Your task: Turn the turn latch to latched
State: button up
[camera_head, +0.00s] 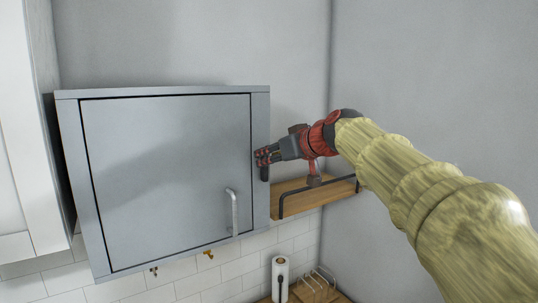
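A grey wall cabinet (165,180) has its door closed, with a pale bar handle (233,212) at the lower right of the door. A small dark upright piece (264,173) at the cabinet's right edge looks like the turn latch; its upper part is hidden by my gripper. My gripper (262,157), with red and black fingers, reaches in from the right and is at the top of this dark piece. I cannot tell whether it touches the piece or whether the fingers are open or shut.
A wooden shelf (314,197) with a dark rail is on the wall below my gripper. A paper towel roll (280,278) and a wire rack (318,281) stand on the counter below. Small hooks (206,255) hang under the cabinet. A white cabinet (30,130) is at the left.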

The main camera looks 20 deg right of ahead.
jog(key=shift+w+a+f, duration=0.15)
jog(key=shift+w+a, duration=0.05)
jog(key=shift+w, duration=0.2)
jog(key=c, duration=0.8)
grip_shut()
